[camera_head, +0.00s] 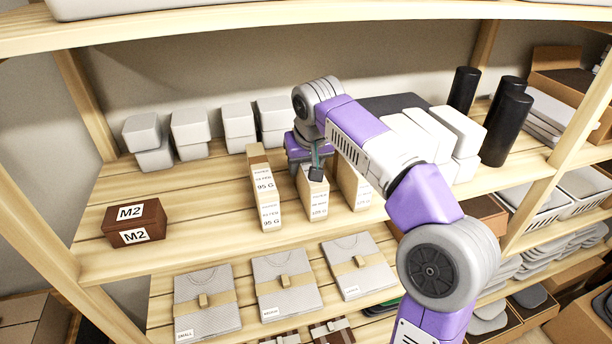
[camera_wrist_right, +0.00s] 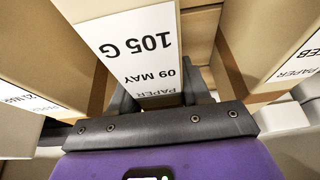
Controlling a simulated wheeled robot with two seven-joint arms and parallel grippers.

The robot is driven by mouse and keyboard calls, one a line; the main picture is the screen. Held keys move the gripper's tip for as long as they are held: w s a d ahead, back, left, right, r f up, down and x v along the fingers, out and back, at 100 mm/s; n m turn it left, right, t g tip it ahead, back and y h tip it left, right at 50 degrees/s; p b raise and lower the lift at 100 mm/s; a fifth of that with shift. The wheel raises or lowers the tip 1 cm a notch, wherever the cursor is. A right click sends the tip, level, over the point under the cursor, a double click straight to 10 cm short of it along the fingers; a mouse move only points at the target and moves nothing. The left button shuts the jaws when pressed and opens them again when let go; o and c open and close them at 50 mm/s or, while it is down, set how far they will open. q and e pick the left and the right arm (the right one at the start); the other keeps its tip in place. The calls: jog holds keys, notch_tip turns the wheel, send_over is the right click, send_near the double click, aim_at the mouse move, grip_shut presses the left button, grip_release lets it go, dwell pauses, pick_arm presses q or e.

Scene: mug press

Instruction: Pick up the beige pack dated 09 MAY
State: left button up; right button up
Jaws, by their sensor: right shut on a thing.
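The beige pack dated 09 MAY (camera_wrist_right: 140,45) is in the middle of the right wrist view, its white label reading upside down "PAPER", "09 MAY" and "105 G". In the head view it is the middle beige pack (camera_head: 314,200) of three, upright on the shelf. My right gripper (camera_head: 312,172) is at its upper part, shut on it, with a dark finger on each side. Whether its base touches the shelf is hard to tell. A beige pack marked 95 G (camera_head: 266,200) stands to its left and another beige pack (camera_head: 352,188) to its right. My left gripper is not in view.
The neighbouring packs stand close on both sides. A brown M2 box (camera_head: 135,222) is at the left of the wooden shelf (camera_head: 200,245). Grey containers (camera_head: 190,130) line the back; white boxes (camera_head: 455,130) and black cylinders (camera_head: 505,125) stand right. Another shelf board (camera_head: 250,20) is above.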

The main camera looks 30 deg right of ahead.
jog(key=c, duration=0.4)
jog(key=shift+r, duration=0.1)
